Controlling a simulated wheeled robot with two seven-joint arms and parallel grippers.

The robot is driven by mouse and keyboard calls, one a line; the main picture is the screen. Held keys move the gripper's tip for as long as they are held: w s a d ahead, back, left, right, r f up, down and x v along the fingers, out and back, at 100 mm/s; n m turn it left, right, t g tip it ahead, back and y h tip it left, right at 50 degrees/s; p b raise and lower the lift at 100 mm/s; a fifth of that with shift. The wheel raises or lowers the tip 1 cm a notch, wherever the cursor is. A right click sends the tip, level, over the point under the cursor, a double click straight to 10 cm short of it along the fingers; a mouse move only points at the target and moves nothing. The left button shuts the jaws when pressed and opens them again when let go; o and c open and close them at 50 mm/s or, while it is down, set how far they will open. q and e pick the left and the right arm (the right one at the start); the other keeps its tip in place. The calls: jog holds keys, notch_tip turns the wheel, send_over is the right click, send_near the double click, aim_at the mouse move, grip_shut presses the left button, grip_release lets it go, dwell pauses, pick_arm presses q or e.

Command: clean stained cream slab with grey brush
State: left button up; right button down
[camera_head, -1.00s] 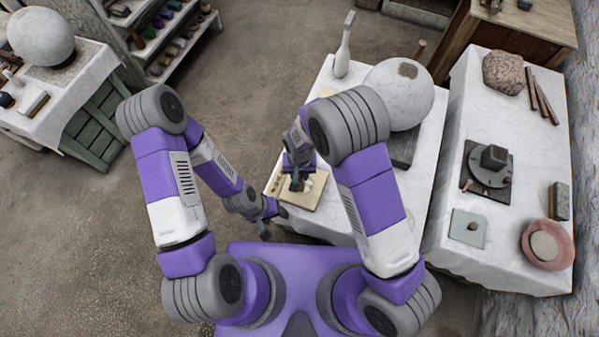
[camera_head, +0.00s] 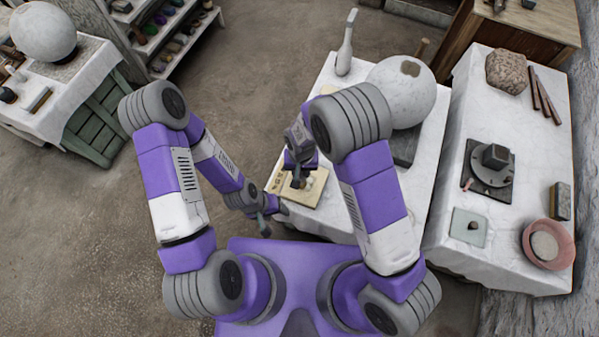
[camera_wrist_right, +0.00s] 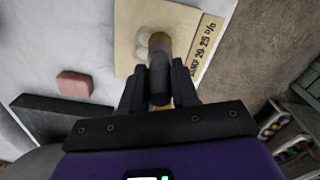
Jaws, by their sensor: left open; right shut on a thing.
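The cream slab (camera_head: 283,188) lies flat near the front left corner of the middle white-covered table. In the right wrist view the slab (camera_wrist_right: 135,22) shows paler rounded patches near the brush and dark lettering along one edge. My right gripper (camera_head: 298,172) is above the slab, shut on the grey brush (camera_wrist_right: 159,44). The brush points at the slab; its tip is partly hidden, so I cannot tell whether it touches. My left gripper (camera_head: 266,226) is open and empty, low beside the table's front left corner.
On the middle table (camera_head: 335,215), a large pale sphere (camera_head: 403,92) and a white bottle-like piece (camera_head: 345,45) stand behind the slab. A pink block (camera_wrist_right: 74,84) lies near the slab. The right table (camera_head: 500,262) holds a dark turntable (camera_head: 488,165) and a pink bowl (camera_head: 535,262).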

jog(key=shift+w+d, duration=0.2)
jog(key=shift+w, duration=0.5)
jog(key=shift+s+a, duration=0.25)
jog(key=shift+s, duration=0.5)
jog(key=shift+s+a, duration=0.2)
jog(key=shift+s, duration=0.5)
jog(key=shift+w+d, duration=0.25)
jog(key=shift+w, duration=0.5)
jog(key=shift+w+d, duration=0.2)
jog(key=shift+w, duration=0.5)
